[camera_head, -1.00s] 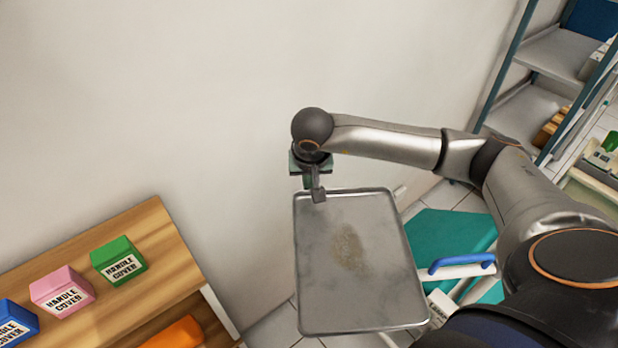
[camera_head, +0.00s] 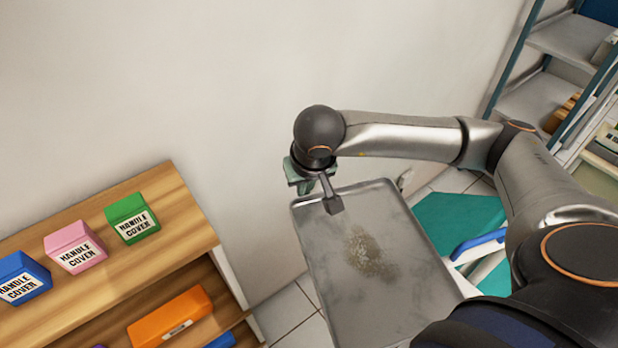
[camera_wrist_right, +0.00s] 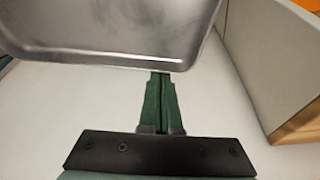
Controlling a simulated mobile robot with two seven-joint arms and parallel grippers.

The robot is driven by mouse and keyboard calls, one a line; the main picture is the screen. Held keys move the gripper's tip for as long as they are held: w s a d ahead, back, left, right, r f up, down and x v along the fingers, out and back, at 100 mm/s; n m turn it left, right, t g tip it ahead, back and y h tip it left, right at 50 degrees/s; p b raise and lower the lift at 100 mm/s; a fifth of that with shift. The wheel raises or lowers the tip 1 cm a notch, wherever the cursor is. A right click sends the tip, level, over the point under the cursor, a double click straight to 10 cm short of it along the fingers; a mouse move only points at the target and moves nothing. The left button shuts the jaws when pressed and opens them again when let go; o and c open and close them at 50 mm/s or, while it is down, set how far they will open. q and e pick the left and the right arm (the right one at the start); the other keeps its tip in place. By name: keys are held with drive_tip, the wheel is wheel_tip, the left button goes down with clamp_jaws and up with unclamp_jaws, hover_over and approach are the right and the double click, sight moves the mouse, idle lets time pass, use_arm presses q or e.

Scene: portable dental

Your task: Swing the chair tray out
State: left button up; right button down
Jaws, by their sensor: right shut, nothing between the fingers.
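The chair tray (camera_head: 400,290) is a grey metal rectangle with a raised rim and a brownish smudge in its middle. In the head view it sits turned below my right wrist. My right gripper (camera_head: 305,187) is at the tray's far left corner, by the wall. In the right wrist view its green fingers (camera_wrist_right: 161,85) are shut together with nothing between them, and their tips meet the tray's rim (camera_wrist_right: 120,62) in the picture. I cannot tell if they touch it. My left gripper is not in view.
A wooden shelf (camera_head: 170,232) at left holds blue (camera_head: 22,278), pink (camera_head: 75,247) and green (camera_head: 132,217) handle cover boxes, with an orange box (camera_head: 170,316) below. A teal chair (camera_head: 450,220) with a blue armrest is right of the tray. A metal rack (camera_head: 565,45) stands far right.

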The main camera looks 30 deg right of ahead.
drive_tip(key=shift+s+a+f, duration=0.15)
drive_tip(key=shift+s+a, duration=0.25)
drive_tip(key=shift+r, duration=0.6)
drive_tip(key=d+v, duration=0.1)
drive_tip(key=v, duration=1)
drive_tip(key=shift+a+r, duration=0.3)
